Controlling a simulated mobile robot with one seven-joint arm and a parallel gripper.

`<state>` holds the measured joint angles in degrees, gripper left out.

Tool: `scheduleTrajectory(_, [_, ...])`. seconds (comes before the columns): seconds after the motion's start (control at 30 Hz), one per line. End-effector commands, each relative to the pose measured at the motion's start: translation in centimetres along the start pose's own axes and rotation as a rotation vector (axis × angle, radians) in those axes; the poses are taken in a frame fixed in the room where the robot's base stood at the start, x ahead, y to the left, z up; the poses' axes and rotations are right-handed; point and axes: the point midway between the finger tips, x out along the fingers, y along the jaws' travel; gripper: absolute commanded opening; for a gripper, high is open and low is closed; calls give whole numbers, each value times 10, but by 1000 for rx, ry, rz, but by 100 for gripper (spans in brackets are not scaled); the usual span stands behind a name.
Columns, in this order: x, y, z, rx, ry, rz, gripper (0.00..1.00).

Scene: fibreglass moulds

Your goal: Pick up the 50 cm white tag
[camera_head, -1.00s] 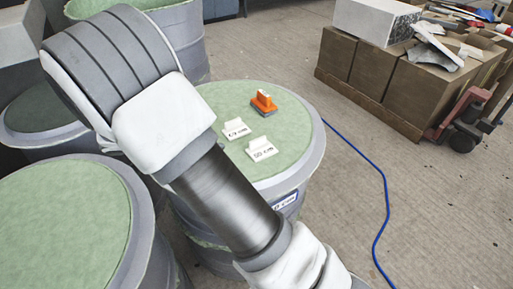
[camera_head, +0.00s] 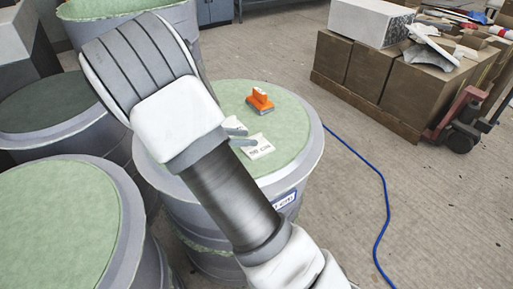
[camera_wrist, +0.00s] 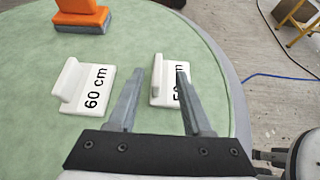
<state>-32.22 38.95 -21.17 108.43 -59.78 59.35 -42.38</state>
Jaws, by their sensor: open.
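The 50 cm white tag (camera_wrist: 157,82) lies on the green top of a round mould, with its raised white tab between my two fingertips in the wrist view. My right finger covers part of its lettering. It also shows in the head view (camera_head: 261,149), partly covered by a grey finger. My gripper (camera_wrist: 159,72) is open, its fingers pointing down at the tag; I cannot tell whether they touch it. A similar tag marked 60 cm (camera_wrist: 88,90) lies just left of my left finger. In the head view this 60 cm tag (camera_head: 234,126) is partly hidden by my arm.
An orange and grey block-like tool (camera_wrist: 82,14) sits behind the tags on the same mould top (camera_head: 290,125). Other round moulds (camera_head: 55,225) stand to the left. A blue hose (camera_head: 383,190) runs across the floor. Boxes on a pallet (camera_head: 395,85) stand at the upper right.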

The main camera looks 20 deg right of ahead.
Motion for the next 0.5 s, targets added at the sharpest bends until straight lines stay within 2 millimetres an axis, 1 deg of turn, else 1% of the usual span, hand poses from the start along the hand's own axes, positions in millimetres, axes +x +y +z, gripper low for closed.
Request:
scheduleTrajectory(0.03, [10, 1, -3, 2, 0, -3, 50])
scheduleTrajectory(0.2, [35, 3, -1, 0, -1, -3, 50])
scheduleTrajectory(0.3, [40, 3, 0, -1, 1, -1, 50])
scheduleTrajectory(0.47, [39, 3, 1, -1, 1, 0, 50])
scheduleTrajectory(0.5, [39, 3, 1, -1, 1, 0, 45])
